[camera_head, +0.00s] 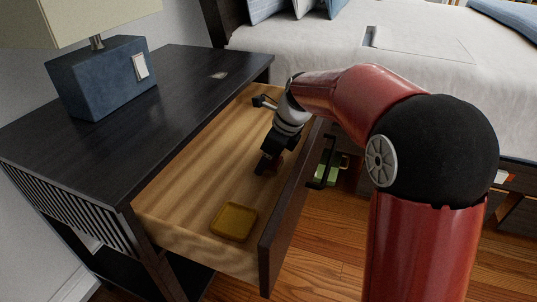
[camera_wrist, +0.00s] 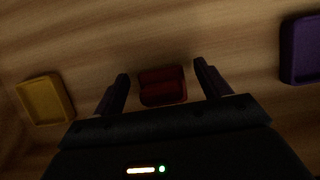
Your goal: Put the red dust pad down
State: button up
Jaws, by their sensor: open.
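The red dust pad (camera_wrist: 163,86) shows in the wrist view, lying on the wooden floor of the open drawer (camera_head: 190,190). My gripper (camera_wrist: 160,82) is open, with one finger on each side of the pad and a visible gap to each. In the head view my gripper (camera_head: 267,165) reaches down inside the drawer, and it hides the red pad there.
A yellow square tray-like item (camera_head: 234,222) lies near the drawer's front end. A purple item (camera_wrist: 301,50) is at the right in the wrist view. The drawer front with its handle (camera_head: 323,165) stands close to my arm. A blue lamp (camera_head: 102,78) stands on the cabinet.

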jog(key=p+v, duration=0.2)
jog(key=v, duration=1)
jog(key=shift+r+p, duration=0.15)
jog(key=shift+p, duration=0.15)
